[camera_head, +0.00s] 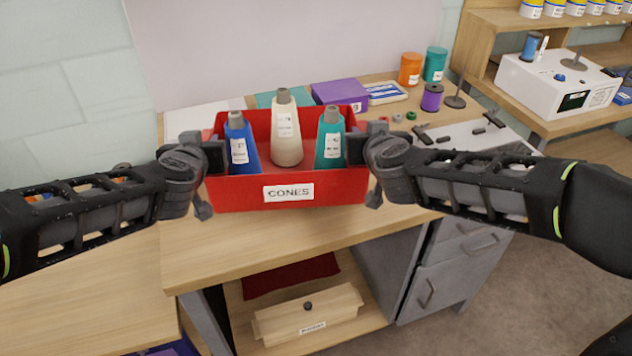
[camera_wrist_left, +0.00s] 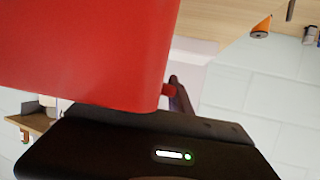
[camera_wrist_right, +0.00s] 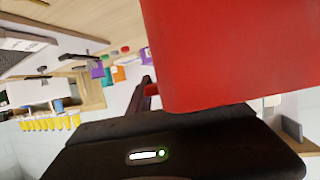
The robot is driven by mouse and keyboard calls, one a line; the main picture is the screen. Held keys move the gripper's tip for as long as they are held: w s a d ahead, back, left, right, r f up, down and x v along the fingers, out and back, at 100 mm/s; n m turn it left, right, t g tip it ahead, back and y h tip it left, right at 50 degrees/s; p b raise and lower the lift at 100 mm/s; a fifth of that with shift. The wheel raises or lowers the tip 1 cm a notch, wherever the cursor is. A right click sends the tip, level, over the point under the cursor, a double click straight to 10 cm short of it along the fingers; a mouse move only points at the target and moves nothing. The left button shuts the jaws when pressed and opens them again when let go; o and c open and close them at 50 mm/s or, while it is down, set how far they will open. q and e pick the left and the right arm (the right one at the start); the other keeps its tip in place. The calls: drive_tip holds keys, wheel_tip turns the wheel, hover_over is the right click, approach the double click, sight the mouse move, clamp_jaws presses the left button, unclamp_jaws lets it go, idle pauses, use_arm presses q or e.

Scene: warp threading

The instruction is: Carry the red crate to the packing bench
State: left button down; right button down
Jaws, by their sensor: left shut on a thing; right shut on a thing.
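The red crate (camera_head: 235,195), labelled CONES, is upright at the middle of the head view, over the wooden bench top (camera_head: 240,242). It holds a blue cone (camera_head: 241,150), a cream cone (camera_head: 286,130) and a teal cone (camera_head: 330,140). My left gripper (camera_head: 212,158) is shut on the crate's left side. My right gripper (camera_head: 362,152) is shut on its right side. The crate also fills much of the left wrist view (camera_wrist_left: 85,50) and the right wrist view (camera_wrist_right: 235,55). I cannot tell whether its bottom touches the bench. Its inner floor is partly hidden.
Behind the crate are a purple box (camera_head: 340,94), an orange pot (camera_head: 410,69), a teal pot (camera_head: 434,64) and a purple spool (camera_head: 431,98). A white machine (camera_head: 550,88) stands at right. A wooden box (camera_head: 308,318) sits on the lower shelf. The front bench strip is clear.

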use_arm(q)
drive_tip(key=shift+d+r, duration=0.1)
drive_tip(key=shift+r, duration=0.05)
use_arm(e)
drive_tip(key=shift+d+r, duration=0.1)
use_arm(q)
drive_tip(key=shift+f, duration=0.2)
